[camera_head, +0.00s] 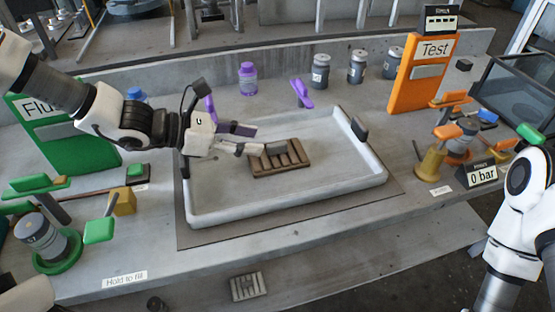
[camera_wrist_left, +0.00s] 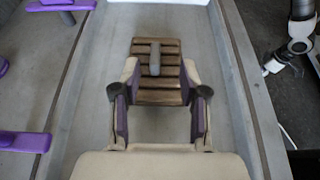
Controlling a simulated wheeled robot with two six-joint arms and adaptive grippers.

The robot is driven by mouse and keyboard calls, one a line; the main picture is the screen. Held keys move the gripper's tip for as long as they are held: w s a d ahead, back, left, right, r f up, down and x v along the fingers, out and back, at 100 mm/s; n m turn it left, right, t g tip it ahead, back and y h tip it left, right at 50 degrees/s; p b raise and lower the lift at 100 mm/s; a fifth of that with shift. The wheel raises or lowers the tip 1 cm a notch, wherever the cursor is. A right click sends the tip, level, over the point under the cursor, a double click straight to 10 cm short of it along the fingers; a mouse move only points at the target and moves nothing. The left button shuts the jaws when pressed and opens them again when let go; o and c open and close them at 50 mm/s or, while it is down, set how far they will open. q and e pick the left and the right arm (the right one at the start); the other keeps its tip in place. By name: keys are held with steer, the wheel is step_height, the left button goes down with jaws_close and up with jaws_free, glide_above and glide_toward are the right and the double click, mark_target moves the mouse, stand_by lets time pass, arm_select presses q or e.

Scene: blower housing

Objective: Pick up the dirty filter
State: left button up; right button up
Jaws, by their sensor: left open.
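The dirty filter is a brown slatted block (camera_head: 292,165) lying flat in the pale tray (camera_head: 350,187), with a grey handle on top. It also shows in the left wrist view (camera_wrist_left: 168,84), its handle pointing along the view. My left gripper (camera_head: 252,141) is open and empty at the filter's left side, low over the tray. In the left wrist view its two fingers (camera_wrist_left: 160,72) stand either side of the filter's near part, with the handle between and slightly beyond them. Whether the fingers touch the filter cannot be told. My right arm shows at the right; its gripper does not show clearly.
The tray has raised walls, with a dark block (camera_head: 359,130) on the right one. A green Flush panel (camera_head: 75,150) stands left, an orange Test panel (camera_head: 422,75) back right. Purple (camera_head: 248,78) and grey canisters (camera_head: 320,71) stand behind. A grey slatted piece (camera_head: 248,287) lies below the front edge.

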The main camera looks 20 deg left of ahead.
mark_target(279, 143)
arm_select(q)
steer(key=x, duration=0.2)
steer(key=b+x, duration=0.1)
steer(key=x, duration=0.2)
steer(key=shift+w+f, duration=0.3)
steer(key=shift+w, duration=0.15)
steer(key=shift+s+a, duration=0.1)
steer(key=shift+c, duration=0.6)
jaws_close()
